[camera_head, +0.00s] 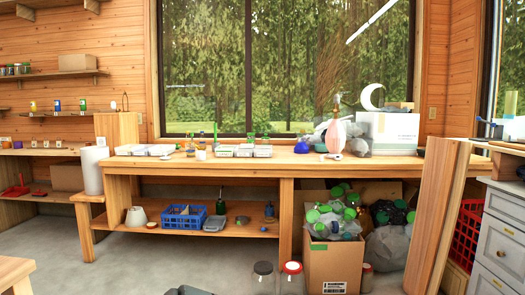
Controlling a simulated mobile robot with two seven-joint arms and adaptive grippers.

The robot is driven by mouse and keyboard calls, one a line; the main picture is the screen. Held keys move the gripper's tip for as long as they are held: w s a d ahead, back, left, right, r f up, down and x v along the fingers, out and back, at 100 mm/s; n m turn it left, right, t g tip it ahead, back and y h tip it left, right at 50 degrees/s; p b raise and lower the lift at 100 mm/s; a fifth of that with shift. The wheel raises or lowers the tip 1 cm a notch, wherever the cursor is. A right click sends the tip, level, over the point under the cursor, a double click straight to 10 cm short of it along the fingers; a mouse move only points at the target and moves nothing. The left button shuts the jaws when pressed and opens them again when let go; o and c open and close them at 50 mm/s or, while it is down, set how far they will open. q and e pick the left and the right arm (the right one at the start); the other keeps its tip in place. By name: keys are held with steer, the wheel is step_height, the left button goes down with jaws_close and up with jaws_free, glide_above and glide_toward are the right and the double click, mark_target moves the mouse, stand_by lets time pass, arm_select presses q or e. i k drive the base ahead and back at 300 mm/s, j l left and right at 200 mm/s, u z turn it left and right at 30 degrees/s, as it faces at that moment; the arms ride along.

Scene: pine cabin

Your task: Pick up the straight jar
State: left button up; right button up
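Two lidded jars stand at the bottom of the view, in front of the workbench: one with a dark lid (263,268) and one with a red-rimmed, pale-topped lid (291,267). They stand side by side with a small gap. Their lower parts are faint against the floor. Another jar (366,279) with a reddish-brown lid stands just right of the cardboard box. I cannot tell which of these is the straight jar. Neither of my grippers can be made out; a dark shape at the bottom edge is too cut off to identify.
The workbench (340,168) holds white trays, bottles and a white box (388,132). Its lower shelf carries a blue basket (184,216). A cardboard box (333,262) of bottles stands right of the two jars, and a wooden board (437,215) leans further right.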

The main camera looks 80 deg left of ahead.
mark_target(190, 149)
steer(key=u, duration=3.1)
